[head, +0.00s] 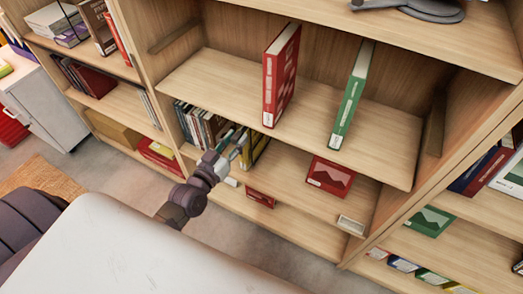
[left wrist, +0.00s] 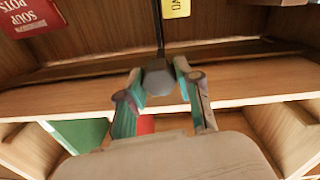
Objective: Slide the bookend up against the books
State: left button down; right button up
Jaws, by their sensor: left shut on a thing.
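In the head view my left gripper (head: 236,144) reaches into the middle shelf, at the right end of a row of books (head: 200,124) and in front of yellow books (head: 258,147). In the left wrist view the same gripper (left wrist: 161,80) is shut on a dark grey piece that looks like the base of the bookend (left wrist: 158,77). A thin dark upright plate rises from it. A yellow book (left wrist: 176,8) stands just right of this plate; I cannot tell whether they touch. In the head view the fingers mostly hide the bookend. My right gripper is not in view.
A red book (head: 282,78) and a green book (head: 350,96) stand on the shelf above. A red book (head: 330,177) is to the right on the middle shelf, with bare wood between. The shelf side panel (head: 429,135) closes the right end. A pale rounded surface fills the lower left.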

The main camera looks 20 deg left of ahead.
pick_arm(q)
jog(key=a+b, duration=0.1)
jog(key=a, duration=0.9)
jog(key=shift+w+a, duration=0.35)
jog(key=shift+w, duration=0.1)
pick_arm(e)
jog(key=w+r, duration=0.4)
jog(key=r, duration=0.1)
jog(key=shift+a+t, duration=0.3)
pick_arm(q)
jog(key=shift+r, duration=0.1)
jog(key=c, duration=0.8)
grip_release()
jog(key=shift+o, duration=0.2)
jog(key=shift+d, duration=0.1)
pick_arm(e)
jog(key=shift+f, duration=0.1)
pick_arm(q)
jog(key=s+a, duration=0.1)
jog(key=s, duration=1.1)
jog(key=shift+a, duration=0.15)
